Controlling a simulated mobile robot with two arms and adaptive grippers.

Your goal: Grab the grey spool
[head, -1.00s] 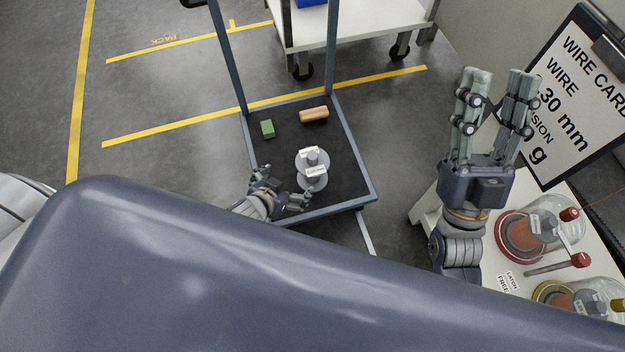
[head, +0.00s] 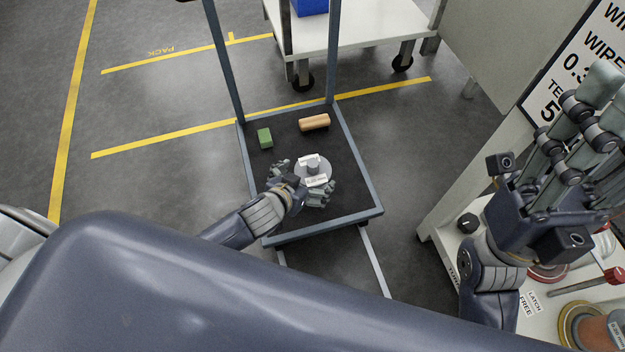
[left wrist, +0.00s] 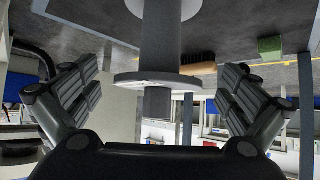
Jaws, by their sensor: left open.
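The grey spool (head: 312,168) stands on the black deck of a cart, with pale labels on it. My left gripper (head: 303,181) is open at the spool's near side, one finger to its left and one to its right. In the left wrist view the spool's flange and core (left wrist: 160,35) lie between the spread fingers of the left gripper (left wrist: 163,82), with gaps on both sides. My right gripper (head: 598,105) is raised at the right, empty, its fingers apart and partly cut off by the picture edge.
The cart (head: 366,178) has a raised rim and upright posts. A white table (head: 448,215) with wire reels and a sign board (head: 580,65) are at the right.

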